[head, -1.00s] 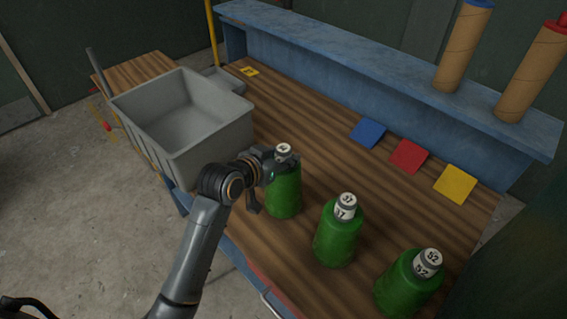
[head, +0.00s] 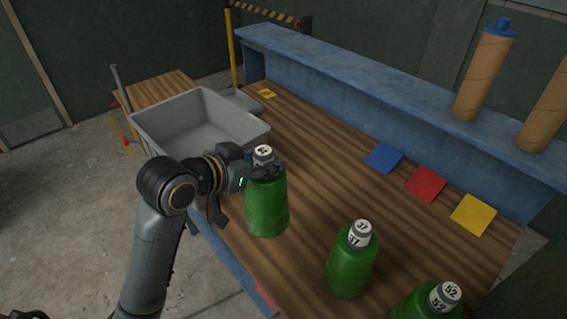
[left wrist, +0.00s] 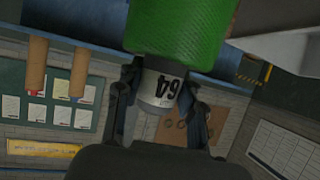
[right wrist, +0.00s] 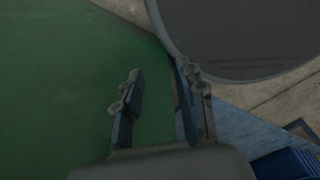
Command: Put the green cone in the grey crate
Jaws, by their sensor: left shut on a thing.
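Three green cones with pale numbered necks are in the head view.
The cone marked 37 (head: 350,264) and the cone marked 52 (head: 428,304) stand to the right on the wooden table (head: 320,180). Blue, red and yellow squares lie near the blue ledge (head: 370,95), which carries brown tubes (head: 482,78).

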